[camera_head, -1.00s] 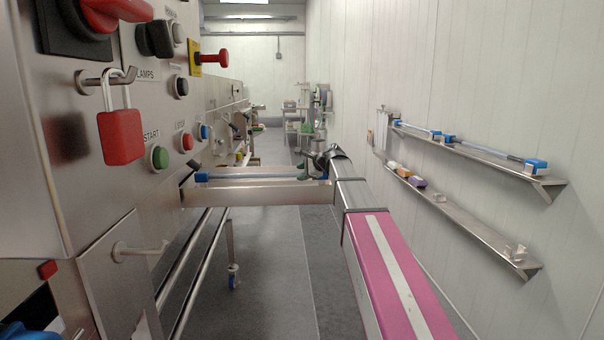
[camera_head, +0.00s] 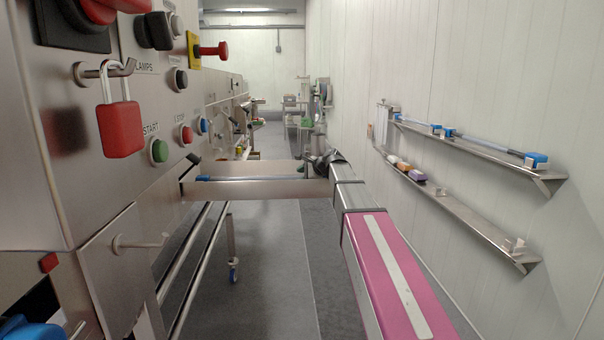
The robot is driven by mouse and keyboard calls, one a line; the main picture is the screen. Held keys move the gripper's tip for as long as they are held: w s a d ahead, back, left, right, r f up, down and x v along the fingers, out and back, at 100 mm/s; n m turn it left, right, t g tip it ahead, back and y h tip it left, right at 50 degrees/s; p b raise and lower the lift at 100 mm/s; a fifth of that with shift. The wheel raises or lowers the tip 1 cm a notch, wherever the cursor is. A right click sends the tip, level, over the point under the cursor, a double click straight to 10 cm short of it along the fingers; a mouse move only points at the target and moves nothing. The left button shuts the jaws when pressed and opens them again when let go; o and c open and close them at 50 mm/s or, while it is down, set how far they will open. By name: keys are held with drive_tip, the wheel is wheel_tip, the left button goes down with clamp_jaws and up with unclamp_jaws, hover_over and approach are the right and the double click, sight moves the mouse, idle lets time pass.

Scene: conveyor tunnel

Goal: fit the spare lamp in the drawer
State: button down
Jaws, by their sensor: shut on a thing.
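The drawer (camera_head: 262,190) is pulled out from the steel machine on the left, its metal front wall facing me. A lamp (camera_head: 240,178), a thin tube with a blue left end, lies level along the drawer, low behind the front wall; its right end is hidden. My gripper (camera_head: 309,172) is at the drawer's right end, small and partly hidden by the drawer wall and my dark wrist. It is shut on the lamp near its right end. I cannot tell whether the lamp touches the drawer's holders.
The machine's panel (camera_head: 150,95) with a red padlock (camera_head: 120,128) and buttons stands close on the left. On the right wall, an upper shelf (camera_head: 475,153) holds more blue-ended tubes and a lower shelf (camera_head: 460,222) holds small items.

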drive_tip(key=shift+c, duration=2.4)
unclamp_jaws()
drive_tip(key=shift+f, duration=0.1)
drive_tip(key=shift+f, duration=0.1)
drive_tip(key=v, duration=1.1)
drive_tip(key=shift+r, duration=0.2)
drive_tip(key=shift+w+a, duration=0.1)
drive_tip(key=shift+w, duration=0.05)
